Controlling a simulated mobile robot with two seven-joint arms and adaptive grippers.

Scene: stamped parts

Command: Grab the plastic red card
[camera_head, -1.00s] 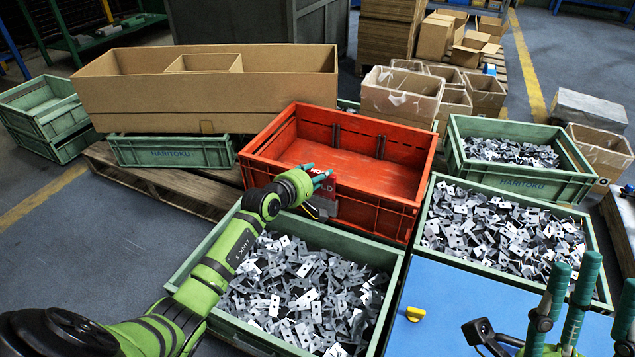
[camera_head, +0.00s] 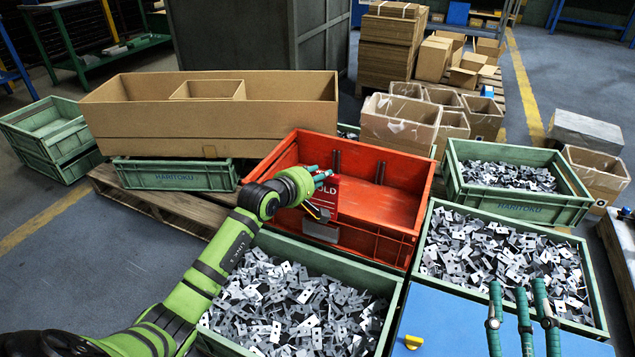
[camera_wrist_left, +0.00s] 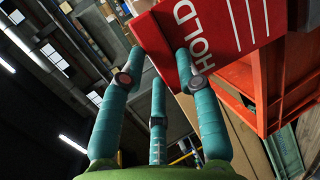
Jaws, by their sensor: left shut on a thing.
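The red plastic card (camera_head: 349,198) with white "HOLD" lettering is at the front wall of the red crate (camera_head: 392,240). My left gripper (camera_head: 322,180) is shut on the card's upper left part. The card stands up above a grey holder (camera_head: 321,232) on the crate front; whether its lower edge still touches the holder is hard to tell. In the left wrist view the card (camera_wrist_left: 228,35) lies at the tips of the teal fingers (camera_wrist_left: 158,65). My right gripper (camera_head: 522,295) is at the lower right, its fingers apart and empty.
Green crates full of metal parts stand in front (camera_head: 390,285) and at right (camera_head: 598,290). A long cardboard box (camera_head: 200,125) is at back left. A blue surface (camera_head: 450,315) with a yellow knob (camera_head: 413,342) is at the front. The red crate looks empty.

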